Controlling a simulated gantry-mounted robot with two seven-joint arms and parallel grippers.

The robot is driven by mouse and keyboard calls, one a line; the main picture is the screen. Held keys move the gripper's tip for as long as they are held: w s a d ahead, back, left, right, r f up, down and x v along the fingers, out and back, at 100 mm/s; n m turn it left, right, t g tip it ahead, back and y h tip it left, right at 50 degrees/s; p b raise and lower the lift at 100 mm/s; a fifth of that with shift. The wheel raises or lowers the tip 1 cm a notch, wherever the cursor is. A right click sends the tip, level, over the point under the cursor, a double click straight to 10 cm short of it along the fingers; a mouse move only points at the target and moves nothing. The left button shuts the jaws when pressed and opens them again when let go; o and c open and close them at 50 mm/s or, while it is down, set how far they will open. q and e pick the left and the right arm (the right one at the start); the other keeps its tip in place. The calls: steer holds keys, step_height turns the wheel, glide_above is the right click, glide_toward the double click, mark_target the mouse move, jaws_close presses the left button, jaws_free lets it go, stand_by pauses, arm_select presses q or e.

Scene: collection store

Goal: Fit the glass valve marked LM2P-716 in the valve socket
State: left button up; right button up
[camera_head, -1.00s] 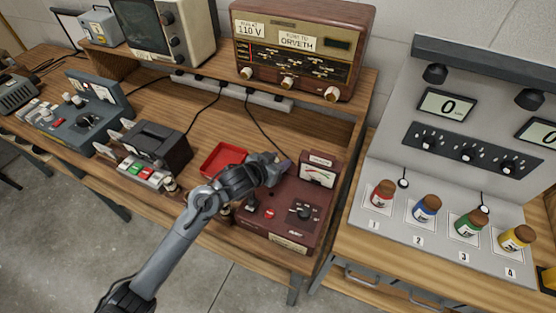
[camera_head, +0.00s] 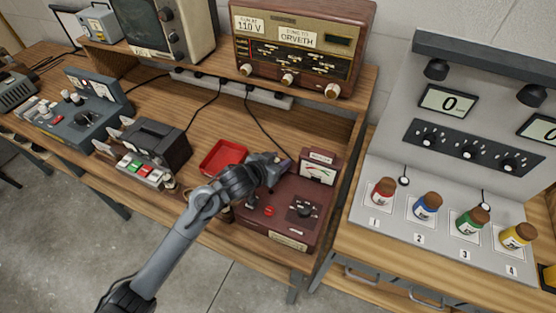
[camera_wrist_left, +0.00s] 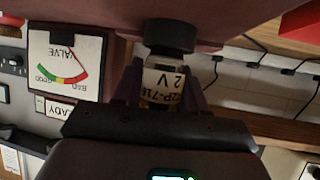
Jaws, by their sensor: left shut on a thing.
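My left gripper (camera_head: 280,172) is shut on a glass valve over the back left of the maroon valve tester (camera_head: 290,215). In the left wrist view, which shows the scene upside down, the valve (camera_wrist_left: 162,82) is between the fingers. Its pale label reads in part "2P-716" and "2 V". A dark round part (camera_wrist_left: 170,36) lies between the glass and the maroon surface. I cannot tell whether it is the valve's base or the socket, or whether the valve is seated. The tester's meter (camera_head: 318,170) has a GOOD/BAD scale. My right gripper is not in view.
A red tray (camera_head: 222,156) lies left of the gripper. A black device (camera_head: 160,146) with coloured buttons stands farther left. A wooden radio (camera_head: 300,50) is on the shelf behind. Several coloured bottles stand on the right-hand bench (camera_head: 400,265).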

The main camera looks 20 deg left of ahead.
arm_select(q)
steer(key=o, duration=0.8)
steer(key=shift+o, duration=0.2)
steer(key=shift+s+a+r+p, duration=0.1)
steer(key=shift+s+r+p, duration=0.3)
steer(key=shift+p, duration=0.25)
steer(key=p+v, duration=0.4)
steer(key=shift+s+a+r, duration=0.1)
steer(key=shift+s+r, duration=0.05)
steer(key=shift+s, duration=0.15)
steer(key=p+v, duration=0.3)
steer(key=v, duration=0.1)
steer(key=shift+p, duration=0.4)
steer(key=shift+s+a+r+p, duration=0.15)
steer(key=shift+s+p, duration=0.3)
steer(key=shift+s, duration=0.15)
